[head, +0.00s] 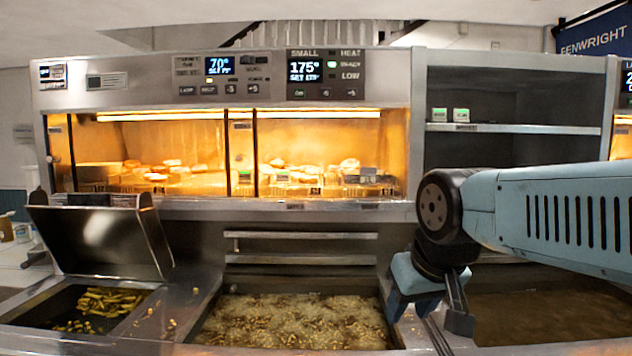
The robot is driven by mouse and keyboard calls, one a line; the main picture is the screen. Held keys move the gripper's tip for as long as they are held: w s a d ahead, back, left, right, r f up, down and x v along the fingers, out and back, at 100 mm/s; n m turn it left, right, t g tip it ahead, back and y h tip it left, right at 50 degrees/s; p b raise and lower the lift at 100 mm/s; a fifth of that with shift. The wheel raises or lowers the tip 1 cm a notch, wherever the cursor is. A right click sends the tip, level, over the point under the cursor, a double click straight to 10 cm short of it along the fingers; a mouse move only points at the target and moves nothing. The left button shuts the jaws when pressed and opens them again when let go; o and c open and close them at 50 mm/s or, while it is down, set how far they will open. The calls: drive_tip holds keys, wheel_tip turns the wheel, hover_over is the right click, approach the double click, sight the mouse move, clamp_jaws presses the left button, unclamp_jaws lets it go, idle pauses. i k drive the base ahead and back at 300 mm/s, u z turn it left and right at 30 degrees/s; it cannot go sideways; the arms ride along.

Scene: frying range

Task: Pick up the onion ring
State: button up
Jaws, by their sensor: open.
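I cannot pick out an onion ring for certain in the head view. Several small golden fried pieces (350,163) lie in the lit warming cabinet at the back, too small to name. Brown bits float in the bubbling oil of the middle fryer vat (215,308). My gripper (432,316) hangs at the right of this vat, pointing down by the metal divider between the middle and right vats. It is open, and I see nothing between its fingers. The fingertips are partly hard to make out.
A left vat (40,312) holds yellow-brown fried pieces, with a raised steel lid (100,240) behind it. The right vat (560,312) holds dark oil.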

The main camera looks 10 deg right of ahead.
sight(307, 179)
drive_tip(key=u, duration=0.75)
drive_tip(key=i, duration=0.15)
drive_tip(key=z, duration=2.7)
drive_tip(key=k, duration=1.2)
drive_tip(key=u, duration=1.45)
drive_tip(key=i, duration=1)
drive_tip(key=u, duration=0.1)
